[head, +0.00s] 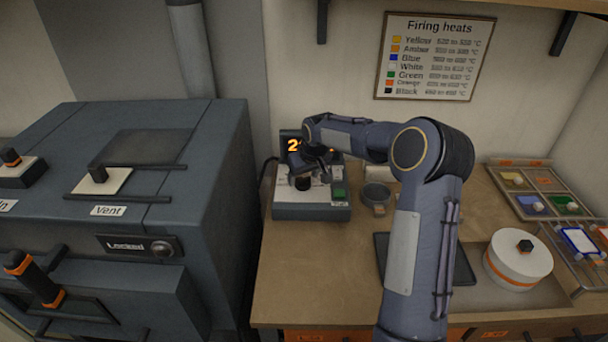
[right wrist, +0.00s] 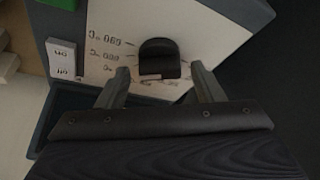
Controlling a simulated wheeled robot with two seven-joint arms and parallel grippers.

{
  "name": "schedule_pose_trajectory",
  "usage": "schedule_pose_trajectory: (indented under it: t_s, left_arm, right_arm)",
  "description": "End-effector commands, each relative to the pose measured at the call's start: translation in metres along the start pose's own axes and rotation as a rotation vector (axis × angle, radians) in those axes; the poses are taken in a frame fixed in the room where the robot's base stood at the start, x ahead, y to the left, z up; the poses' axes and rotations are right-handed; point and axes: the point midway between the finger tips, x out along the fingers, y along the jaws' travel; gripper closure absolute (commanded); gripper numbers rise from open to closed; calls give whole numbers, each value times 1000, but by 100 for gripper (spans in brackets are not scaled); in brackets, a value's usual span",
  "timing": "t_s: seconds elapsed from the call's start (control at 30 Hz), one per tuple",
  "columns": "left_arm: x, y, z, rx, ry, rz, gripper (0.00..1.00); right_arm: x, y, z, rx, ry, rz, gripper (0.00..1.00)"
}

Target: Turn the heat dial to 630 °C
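The heat control box (head: 311,211) stands on the bench beside the kiln. Its black dial (head: 302,184) shows below my right gripper (head: 315,160). In the right wrist view the dial (right wrist: 159,58) is a black knob on a pale panel with printed marks, upside down there and too small to read surely. My right gripper (right wrist: 158,72) is open, one finger on each side of the dial, with visible gaps between fingers and knob. The orange display (head: 292,146) begins with a 2; my arm hides the rest. My left gripper is not in view.
The big grey kiln (head: 222,180) stands close on the left. A green button (head: 339,194) is on the box's right side. A small grey cup (head: 377,194) stands right of the box. A firing heats chart (head: 435,57) hangs on the wall. A white round pot (head: 517,260) stands further right.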

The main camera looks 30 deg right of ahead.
Motion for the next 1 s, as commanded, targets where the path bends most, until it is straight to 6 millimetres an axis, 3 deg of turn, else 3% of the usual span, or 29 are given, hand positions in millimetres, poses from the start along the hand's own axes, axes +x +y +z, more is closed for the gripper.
schedule_pose_trajectory:
  t_s: [0.03, 0.33, 0.67, 1.0]
  left_arm:
    - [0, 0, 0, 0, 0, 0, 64]
    - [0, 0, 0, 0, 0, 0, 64]
    - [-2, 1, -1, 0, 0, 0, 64]
    - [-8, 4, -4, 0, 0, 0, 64]
  right_arm:
    - [0, 0, 0, 0, 0, 0, 46]
    - [0, 0, 0, 0, -1, 0, 83]
    - [-1, 1, 0, -60, -1, -26, 83]
    - [-1, 3, 0, -266, -1, -112, 83]
